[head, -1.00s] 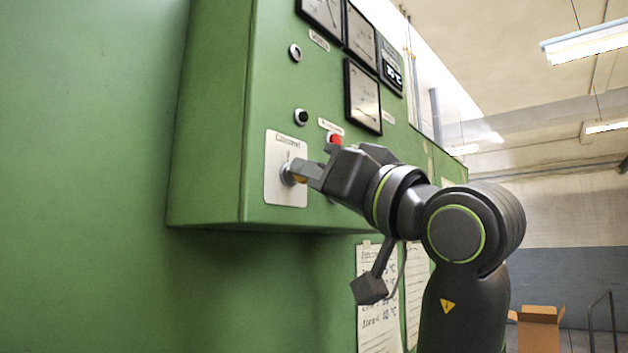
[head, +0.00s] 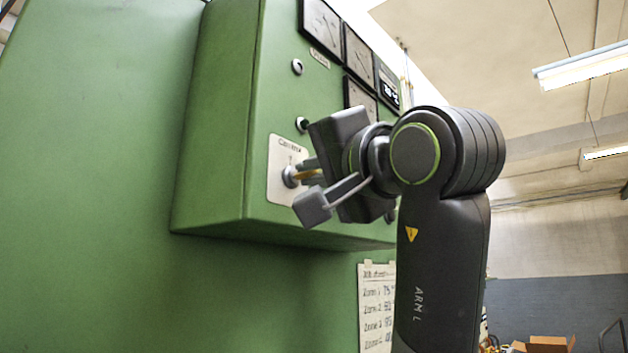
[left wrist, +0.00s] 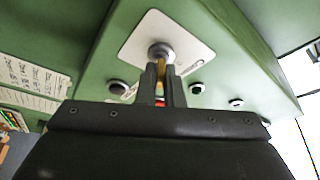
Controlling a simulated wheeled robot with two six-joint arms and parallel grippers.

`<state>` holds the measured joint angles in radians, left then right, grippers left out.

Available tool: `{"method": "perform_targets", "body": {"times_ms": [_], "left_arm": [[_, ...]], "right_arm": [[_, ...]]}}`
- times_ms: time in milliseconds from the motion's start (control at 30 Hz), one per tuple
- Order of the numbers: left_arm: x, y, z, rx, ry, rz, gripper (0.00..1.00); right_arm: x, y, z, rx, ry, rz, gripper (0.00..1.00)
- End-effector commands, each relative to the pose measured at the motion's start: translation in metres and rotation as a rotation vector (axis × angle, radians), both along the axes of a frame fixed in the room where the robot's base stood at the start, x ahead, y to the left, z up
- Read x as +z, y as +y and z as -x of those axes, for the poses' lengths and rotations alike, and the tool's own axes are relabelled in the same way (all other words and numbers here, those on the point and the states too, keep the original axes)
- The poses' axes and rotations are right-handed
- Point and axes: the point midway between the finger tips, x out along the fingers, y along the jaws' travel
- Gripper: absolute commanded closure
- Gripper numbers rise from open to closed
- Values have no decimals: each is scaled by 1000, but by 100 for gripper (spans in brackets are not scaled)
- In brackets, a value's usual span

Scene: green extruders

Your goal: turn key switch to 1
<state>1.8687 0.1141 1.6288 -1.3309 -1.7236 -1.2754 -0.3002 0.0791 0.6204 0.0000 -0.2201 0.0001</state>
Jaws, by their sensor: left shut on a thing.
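The key switch (head: 289,177) is a round metal barrel on a white plate (head: 275,190) at the lower front of the green cabinet. My left gripper (head: 305,172) reaches it from the right and its fingers are shut on the key, whose yellowish part (head: 301,175) shows between them. In the left wrist view, the barrel (left wrist: 160,50) sits just beyond the fingertips (left wrist: 167,85), with the yellowish key (left wrist: 160,68) between the fingers. My right gripper is not in view.
The green cabinet (head: 225,130) carries gauges (head: 322,25), a black knob (head: 302,124) and a round fitting (head: 297,66) above the switch. In the left wrist view, several buttons (left wrist: 196,89) lie near the fingers. A paper list (head: 375,305) hangs below the cabinet.

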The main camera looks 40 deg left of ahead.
Motion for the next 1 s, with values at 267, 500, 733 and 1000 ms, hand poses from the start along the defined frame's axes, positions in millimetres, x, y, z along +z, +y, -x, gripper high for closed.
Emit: {"method": "perform_targets", "body": {"times_ms": [267, 500, 733, 1000], "left_arm": [[0, 0, 0, 1, 51, -4, 100], [1, 0, 0, 1, 57, -5, 100], [1, 0, 0, 1, 56, -4, 82], [0, 0, 0, 1, 55, -4, 71]], "right_arm": [[-4, -1, 0, 0, 0, 1, 64], [-4, -1, 0, 0, 0, 1, 64], [-4, -1, 0, 1, 0, 1, 64], [-4, -1, 0, 1, 0, 1, 64]]}}
